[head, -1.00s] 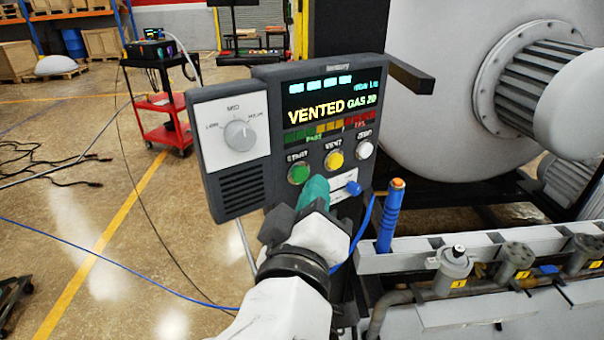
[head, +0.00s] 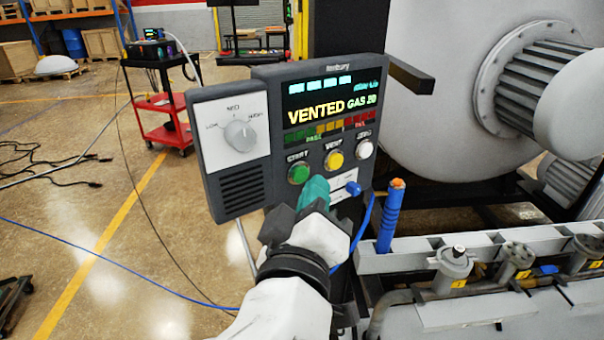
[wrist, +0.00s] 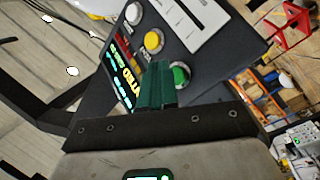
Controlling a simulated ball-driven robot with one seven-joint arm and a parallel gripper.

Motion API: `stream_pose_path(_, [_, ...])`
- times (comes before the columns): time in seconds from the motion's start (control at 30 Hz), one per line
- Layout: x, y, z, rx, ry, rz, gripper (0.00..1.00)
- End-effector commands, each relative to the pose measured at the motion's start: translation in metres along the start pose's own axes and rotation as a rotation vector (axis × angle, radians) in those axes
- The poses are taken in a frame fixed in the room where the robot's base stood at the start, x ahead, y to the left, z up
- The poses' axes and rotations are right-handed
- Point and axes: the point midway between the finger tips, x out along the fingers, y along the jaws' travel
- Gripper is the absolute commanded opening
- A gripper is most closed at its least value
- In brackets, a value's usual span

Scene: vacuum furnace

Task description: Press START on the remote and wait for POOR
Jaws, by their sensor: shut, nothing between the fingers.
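The dark remote panel (head: 240,183) stands upright in front of me. Its display (head: 333,98) reads VENTED and GAS 20. The green START button (head: 298,173) is at the lower left of the button row, beside the yellow VENT button (head: 334,159) and the white ZERO button (head: 365,148). My gripper (head: 315,190) is shut and empty, its teal fingertips just below and right of START. In the wrist view the teal fingers (wrist: 158,85) are together, with START (wrist: 179,76) just right of them. I cannot tell whether the tips touch the panel.
A knob (head: 240,135) is on the panel's left part. A blue probe (head: 390,215) stands upright to the right, near a rail with several valves (head: 515,258). A red cart (head: 163,120) stands behind on the left. The floor at left has cables.

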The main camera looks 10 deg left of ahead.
Motion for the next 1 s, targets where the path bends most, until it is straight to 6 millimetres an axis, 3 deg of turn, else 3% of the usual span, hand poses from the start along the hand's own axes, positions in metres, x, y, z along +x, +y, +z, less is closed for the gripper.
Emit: stream_pose_path(1.0, [0.0058, -0.004, -0.0046, 0.0, 0.0, 0.0, 0.0])
